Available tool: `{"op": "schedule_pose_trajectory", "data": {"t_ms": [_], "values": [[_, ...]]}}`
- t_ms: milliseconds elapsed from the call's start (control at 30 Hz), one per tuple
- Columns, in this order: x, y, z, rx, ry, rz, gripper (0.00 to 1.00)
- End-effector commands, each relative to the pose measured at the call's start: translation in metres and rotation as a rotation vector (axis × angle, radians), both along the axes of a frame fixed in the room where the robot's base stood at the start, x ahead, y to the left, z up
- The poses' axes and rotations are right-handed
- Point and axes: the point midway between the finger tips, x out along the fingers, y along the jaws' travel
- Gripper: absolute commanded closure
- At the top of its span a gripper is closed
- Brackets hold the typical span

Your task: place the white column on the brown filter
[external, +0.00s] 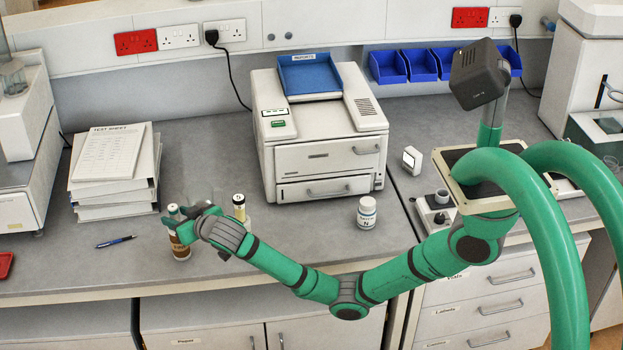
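A brown cylinder (180,247) with a pale label stands upright near the bench's front edge, left of my arm; I take it for the brown filter. A small pale piece (173,210) shows at its top; I cannot tell whether it is the white column or a cap. My gripper (188,222) is right beside the upper part of the brown cylinder and partly covers it. Its fingers are too small and hidden to show whether they are open or shut.
A white bottle (367,212) stands right of the middle. A printer (318,150) is at the back. Stacked papers (112,170) and a blue pen (116,242) are at the left. The bench (300,240) is clear between the printer and my arm.

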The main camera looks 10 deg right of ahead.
Motion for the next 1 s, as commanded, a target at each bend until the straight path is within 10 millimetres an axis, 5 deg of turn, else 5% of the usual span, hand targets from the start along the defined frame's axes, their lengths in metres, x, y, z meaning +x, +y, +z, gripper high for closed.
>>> {"op": "schedule_pose_trajectory", "data": {"t_ms": [167,700,1000], "values": [[-0.003,-0.002,0.005,0.001,-0.001,0.001,0.61],[-0.076,-0.050,0.041,0.003,-0.001,0.002,0.61],[-0.092,-0.061,0.049,0.001,0.001,0.001,0.61]]}}
